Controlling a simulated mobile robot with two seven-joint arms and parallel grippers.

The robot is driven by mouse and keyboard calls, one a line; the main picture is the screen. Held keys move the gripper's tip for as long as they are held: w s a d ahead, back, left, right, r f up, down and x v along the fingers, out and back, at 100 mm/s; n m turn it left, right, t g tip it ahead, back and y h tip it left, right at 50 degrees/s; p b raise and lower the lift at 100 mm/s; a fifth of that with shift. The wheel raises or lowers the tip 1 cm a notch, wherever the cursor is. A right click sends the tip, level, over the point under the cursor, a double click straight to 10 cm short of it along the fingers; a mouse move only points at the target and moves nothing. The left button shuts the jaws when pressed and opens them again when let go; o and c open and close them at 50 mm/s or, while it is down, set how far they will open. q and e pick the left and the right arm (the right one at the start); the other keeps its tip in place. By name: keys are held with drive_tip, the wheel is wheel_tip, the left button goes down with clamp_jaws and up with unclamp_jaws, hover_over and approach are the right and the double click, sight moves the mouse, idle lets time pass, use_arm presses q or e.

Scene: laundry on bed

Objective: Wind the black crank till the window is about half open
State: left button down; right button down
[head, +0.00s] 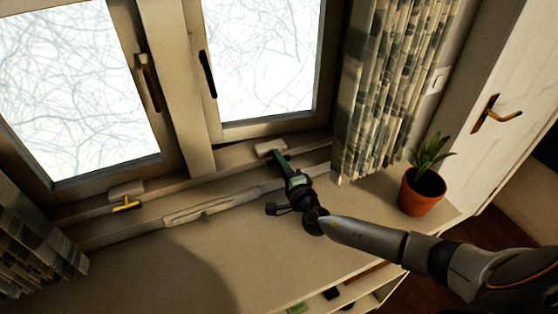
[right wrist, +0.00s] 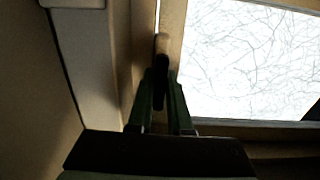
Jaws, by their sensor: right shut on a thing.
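The right window sash (head: 262,127) stands above the sill; a thin dark gap shows along its lower edge, and I cannot tell how far it is open. A beige crank housing (head: 270,148) sits below it. My right gripper (head: 279,158) reaches to this housing with its green fingers. In the right wrist view the black crank (right wrist: 160,92) lies between the fingers of my right gripper (right wrist: 162,80), which is shut on it. In the head view the fingers hide the crank. My left gripper is not in view.
A second housing (head: 126,189) with a yellow crank (head: 125,205) is below the left sash. A black handle (head: 207,73) is on the right sash. A curtain (head: 382,90) hangs right of the window. A potted plant (head: 421,190) stands on the sill, near my right forearm.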

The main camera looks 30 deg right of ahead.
idle(0.3)
drive_tip(key=c, duration=0.8)
unclamp_jaws()
drive_tip(key=shift+c, duration=0.2)
drive_tip(key=s, duration=1.2)
drive_tip(key=shift+s+a, duration=0.25)
drive_tip(key=shift+a, duration=0.1)
